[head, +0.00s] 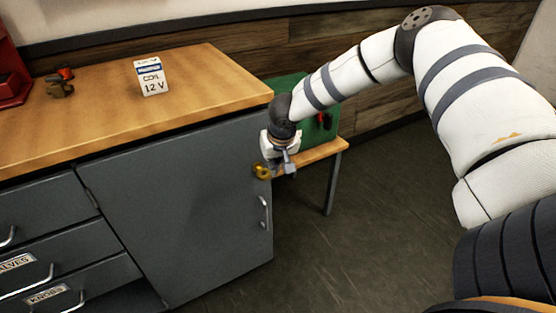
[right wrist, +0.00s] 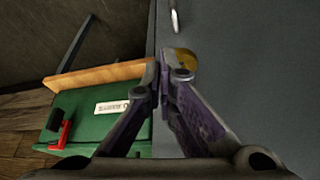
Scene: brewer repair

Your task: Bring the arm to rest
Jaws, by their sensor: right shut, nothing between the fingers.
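My right arm reaches in from the right in the head view. My right gripper (head: 277,170) hangs just past the right edge of the grey cabinet (head: 185,190), in front of a small side table. Its fingers are shut with nothing between them, as the right wrist view (right wrist: 164,84) also shows. A small brass-coloured ring-like part (head: 262,171) shows right beside the fingertips. In the right wrist view the brass part (right wrist: 186,58) is partly hidden behind a finger. I cannot tell whether it touches the gripper. My left gripper is not in view.
The wooden worktop (head: 120,105) bears a white coil box (head: 151,77) marked 12 V and a small brass part with a red top (head: 62,81). A green case (head: 318,128) sits on the small side table (head: 325,150). The floor (head: 370,230) at right is clear.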

